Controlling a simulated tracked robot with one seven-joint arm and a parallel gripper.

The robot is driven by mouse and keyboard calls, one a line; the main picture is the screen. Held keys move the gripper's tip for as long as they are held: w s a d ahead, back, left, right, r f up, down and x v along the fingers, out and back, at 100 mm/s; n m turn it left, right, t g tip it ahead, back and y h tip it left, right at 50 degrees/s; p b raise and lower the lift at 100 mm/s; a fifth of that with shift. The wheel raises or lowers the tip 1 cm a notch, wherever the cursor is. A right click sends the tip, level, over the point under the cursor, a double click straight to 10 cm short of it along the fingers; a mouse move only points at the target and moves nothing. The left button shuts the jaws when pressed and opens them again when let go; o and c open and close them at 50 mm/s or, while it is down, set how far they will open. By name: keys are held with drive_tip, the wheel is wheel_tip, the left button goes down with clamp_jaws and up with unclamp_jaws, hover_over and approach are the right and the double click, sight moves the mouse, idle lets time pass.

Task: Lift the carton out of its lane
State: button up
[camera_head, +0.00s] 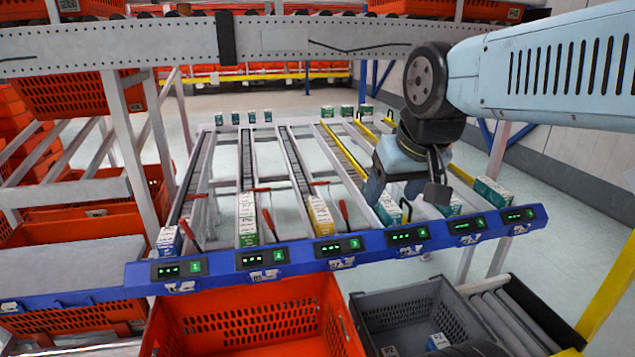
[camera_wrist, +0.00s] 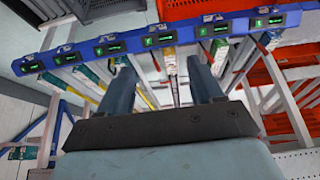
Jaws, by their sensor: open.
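Cartons stand at the front ends of the sloped lanes, behind the blue rail (camera_head: 300,262). From left they are a blue-white carton (camera_head: 169,241), a green-white row (camera_head: 247,218), a yellow-white row (camera_head: 320,216), and teal-white cartons in the fourth (camera_head: 388,210), fifth (camera_head: 449,207) and sixth (camera_head: 491,192) lanes. The pictures do not show which carton is meant. My gripper (camera_head: 406,197) is open, pointing down near the fourth and fifth lanes, and partly covers the cartons there. In the wrist view the spread fingers (camera_wrist: 162,70) have no carton between them.
An orange tote (camera_head: 250,318) and a grey tote (camera_head: 415,312) with small cartons stand in front of the rail. A grey beam (camera_head: 170,42) crosses above the lanes. More cartons (camera_head: 347,111) stand at the far lane ends. Red levers (camera_head: 270,225) stick up between lanes.

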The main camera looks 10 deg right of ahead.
drive_tip(key=o, duration=0.3)
drive_tip(key=w, duration=0.2)
drive_tip(key=w+a+r, duration=0.1)
drive_tip(key=shift+w+a, duration=0.1)
drive_tip(key=shift+w, duration=0.25)
drive_tip(key=shift+o, duration=0.5)
drive_tip(key=w+g, duration=0.1)
drive_tip(key=w, duration=0.7)
drive_tip(key=shift+w+r, duration=0.25)
drive_tip(key=shift+w, duration=0.05)
drive_tip(key=g, duration=0.4)
hover_over(321, 211)
wheel_tip(321, 211, down, 22)
wheel_tip(321, 211, down, 14)
drive_tip(key=shift+r, duration=0.15)
